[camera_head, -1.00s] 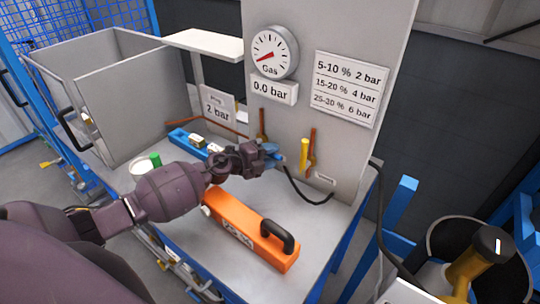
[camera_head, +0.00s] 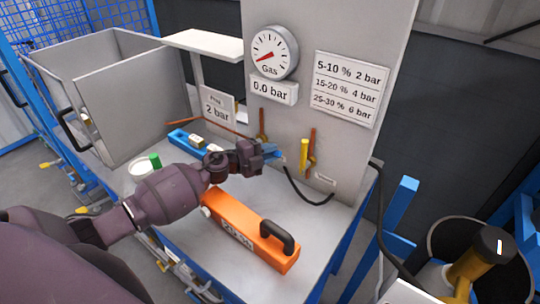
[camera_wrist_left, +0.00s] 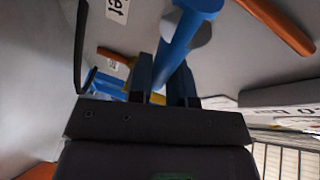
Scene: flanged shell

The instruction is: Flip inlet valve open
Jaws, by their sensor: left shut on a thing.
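A blue valve handle (camera_head: 270,150) sits low on the grey panel, left of an upright yellow handle (camera_head: 304,154). My left gripper (camera_head: 262,152) is at the blue handle. In the left wrist view, the blue handle (camera_wrist_left: 180,45) slants down between the two dark fingers of my left gripper (camera_wrist_left: 165,88), which is shut on it. A label ending in "let" (camera_wrist_left: 118,9) shows beside it, but its full wording is cut off. The gripper hides part of the handle in the head view. My right gripper is not in view.
The gas gauge (camera_head: 273,52) has a red needle at the low end, above a "0.0 bar" sign (camera_head: 273,91). An orange case (camera_head: 250,232) lies on the bench in front. A black cable (camera_head: 300,195) hangs below the valves. An open grey box (camera_head: 125,100) stands left.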

